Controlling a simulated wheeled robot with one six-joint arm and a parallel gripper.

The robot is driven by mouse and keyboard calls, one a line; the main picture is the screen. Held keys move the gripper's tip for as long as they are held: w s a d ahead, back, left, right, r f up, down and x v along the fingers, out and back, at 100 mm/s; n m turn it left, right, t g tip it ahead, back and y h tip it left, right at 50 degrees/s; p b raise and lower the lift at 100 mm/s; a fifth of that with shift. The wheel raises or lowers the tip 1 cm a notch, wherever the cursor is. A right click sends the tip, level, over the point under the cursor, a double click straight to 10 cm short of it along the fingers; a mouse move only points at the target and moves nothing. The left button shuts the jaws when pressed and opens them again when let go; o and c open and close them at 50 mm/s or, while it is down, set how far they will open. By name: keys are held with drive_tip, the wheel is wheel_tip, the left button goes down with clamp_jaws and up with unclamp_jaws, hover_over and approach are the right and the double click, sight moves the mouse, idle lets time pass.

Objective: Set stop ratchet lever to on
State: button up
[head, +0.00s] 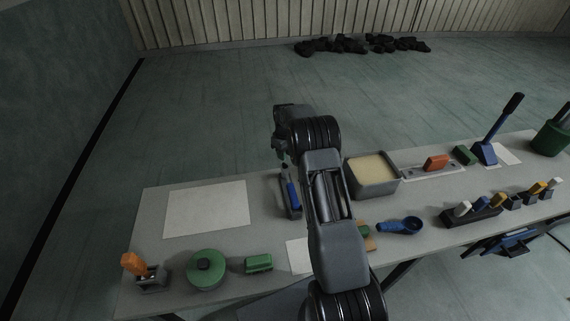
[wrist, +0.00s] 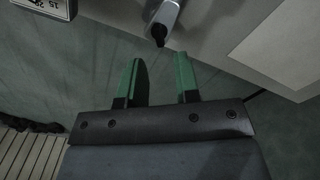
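No label in view names the stop ratchet lever, and I cannot tell for certain which lever it is. Nearest my gripper (head: 281,158) is a narrow grey fixture with a blue part (head: 292,195), by the bench's far edge. In the wrist view a grey piece with a dark tip (wrist: 161,27) lies just ahead of the fingers, probably the same fixture. My gripper's green fingers (wrist: 159,80) are apart with nothing between them, short of that piece. Other levers are a tall blue one with a black grip (head: 500,130) at right and an orange-handled one (head: 133,264) at front left.
The grey bench (head: 270,225) also carries a sand-filled tray (head: 373,172), a green round lid (head: 206,269), a blue scoop-like piece (head: 400,226) and a row of small switches (head: 478,214). A white sheet (head: 207,208) lies flat at left. My arm hides the bench's middle.

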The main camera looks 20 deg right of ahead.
sight(285, 164)
drive_tip(key=shift+f+b, duration=1.05)
drive_tip(key=shift+f, duration=1.35)
drive_tip(key=shift+f, duration=0.2)
drive_tip(key=shift+c, duration=0.2)
clamp_jaws()
drive_tip(key=shift+f+m+b, duration=0.1)
drive_tip(key=shift+m+b, duration=0.45)
drive_tip(key=shift+m, duration=0.25)
drive_tip(key=m, duration=0.4)
drive_tip(key=shift+b, duration=0.4)
drive_tip(key=m, duration=0.4)
drive_tip(key=m+b, duration=0.1)
drive_tip(key=m, duration=0.2)
drive_tip(key=shift+m, duration=0.3)
unclamp_jaws()
